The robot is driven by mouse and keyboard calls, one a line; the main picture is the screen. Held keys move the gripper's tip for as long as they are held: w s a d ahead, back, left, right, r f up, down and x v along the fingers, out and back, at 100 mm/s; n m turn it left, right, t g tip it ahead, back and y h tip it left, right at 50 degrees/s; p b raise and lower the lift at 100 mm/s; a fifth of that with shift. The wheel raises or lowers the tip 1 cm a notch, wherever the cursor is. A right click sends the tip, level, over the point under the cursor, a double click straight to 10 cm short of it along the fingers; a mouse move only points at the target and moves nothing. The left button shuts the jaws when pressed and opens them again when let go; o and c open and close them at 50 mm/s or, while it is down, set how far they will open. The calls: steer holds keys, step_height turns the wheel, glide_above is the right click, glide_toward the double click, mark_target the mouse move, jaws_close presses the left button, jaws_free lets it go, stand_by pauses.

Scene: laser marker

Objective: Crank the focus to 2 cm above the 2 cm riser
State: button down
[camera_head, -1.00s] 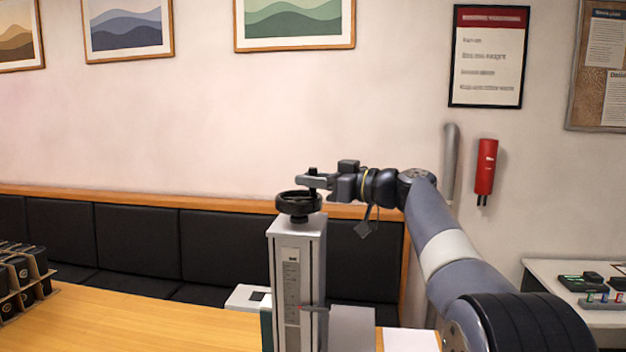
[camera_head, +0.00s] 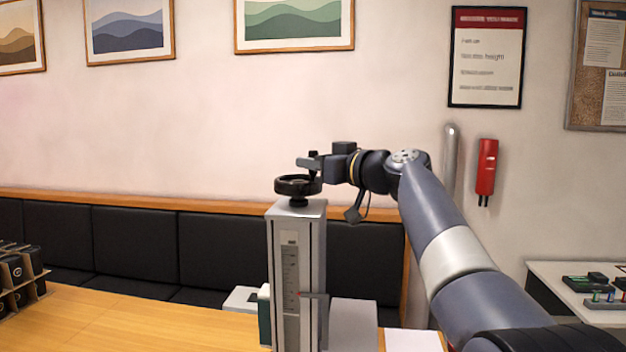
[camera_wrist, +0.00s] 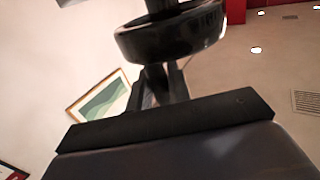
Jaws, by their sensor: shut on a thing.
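A black handwheel (camera_head: 297,186) sits on top of a tall grey column (camera_head: 311,270). The column's front has a vertical scale (camera_head: 290,268) with a thin red-tipped pointer (camera_head: 313,295) low on it; its reading is too small to tell. My gripper (camera_head: 309,162) is at the wheel's rear right edge, shut on the wheel's crank handle, which it mostly hides. In the wrist view the wheel (camera_wrist: 172,38) fills the top middle, with my gripper's fingers (camera_wrist: 160,88) just below it. I cannot make out the riser.
A wooden table (camera_head: 130,320) spans the lower left, with a rack of black items (camera_head: 20,280) at its left end. A white box (camera_head: 240,300) stands left of the column, a grey block (camera_head: 352,320) right of it. A black padded bench (camera_head: 140,245) runs behind.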

steer(key=shift+s+f+m+t+h+b, duration=0.1)
steer(key=shift+s+m+t+h+b, duration=0.1)
steer(key=shift+m+t+h, duration=0.45)
steer(key=shift+s+m+t+h+b, duration=0.1)
steer(key=shift+m+t+h+b, duration=0.1)
steer(key=shift+m+t+h, duration=0.4)
steer(key=c, duration=1.4)
jaws_free()
steer(key=shift+o, duration=0.2)
